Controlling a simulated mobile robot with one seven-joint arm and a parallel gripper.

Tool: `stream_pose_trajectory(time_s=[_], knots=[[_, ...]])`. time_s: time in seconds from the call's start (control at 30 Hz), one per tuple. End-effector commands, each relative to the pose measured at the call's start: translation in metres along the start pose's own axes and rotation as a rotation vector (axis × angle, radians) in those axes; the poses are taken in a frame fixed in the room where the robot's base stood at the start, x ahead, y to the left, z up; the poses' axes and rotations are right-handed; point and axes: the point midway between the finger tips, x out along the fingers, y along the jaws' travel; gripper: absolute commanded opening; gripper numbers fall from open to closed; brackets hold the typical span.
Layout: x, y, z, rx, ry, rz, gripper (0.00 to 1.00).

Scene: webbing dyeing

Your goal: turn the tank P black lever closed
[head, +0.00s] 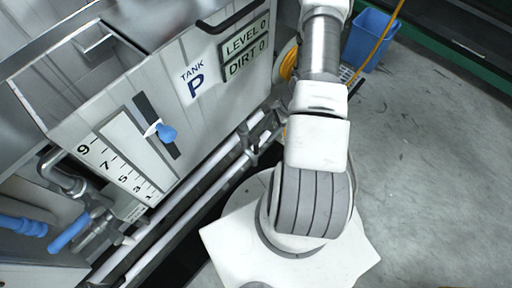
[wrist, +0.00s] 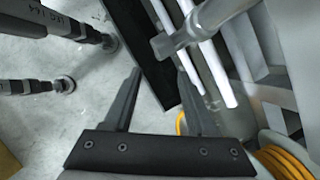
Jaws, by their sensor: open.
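Tank P (head: 165,90) is a pale metal tank at the left of the head view, with a blue "TANK P" label on its front. A curved black bar (head: 232,20) is at its top edge; I cannot tell whether this is the black lever. No black lever can be made out for certain in either view. My gripper (wrist: 159,76) is open and empty in the wrist view, its fingers pointing towards the pipes and a dark strip. A grey pipe with a fitting (wrist: 176,42) lies just beyond the right finger. My gripper is outside the head view.
White pipes (head: 190,200) run along the tank's foot. Blue-handled valves (head: 70,232) are at lower left, and a blue knob (head: 166,133) sits on a slot. A yellow hose coil (wrist: 285,160) is at lower right. A blue bin (head: 371,40) stands behind; floor at right is clear.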

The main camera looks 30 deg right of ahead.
Motion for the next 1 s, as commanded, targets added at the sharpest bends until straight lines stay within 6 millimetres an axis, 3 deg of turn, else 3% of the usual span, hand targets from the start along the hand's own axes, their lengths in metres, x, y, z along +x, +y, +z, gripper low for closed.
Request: stream_pose_trajectory(time_s=[0.03, 0.2, 0.5, 0.7, 1.0], knots=[[0.016, 0.001, -0.001, 0.000, -0.003, 0.003, 0.57], [0.054, 0.001, -0.001, 0.000, -0.002, 0.003, 0.57], [0.109, 0.000, -0.001, -0.001, 0.000, 0.001, 0.57], [0.124, 0.000, 0.000, -0.003, 0.000, 0.000, 0.57], [0.126, 0.000, 0.001, -0.002, 0.000, 0.000, 0.57]])
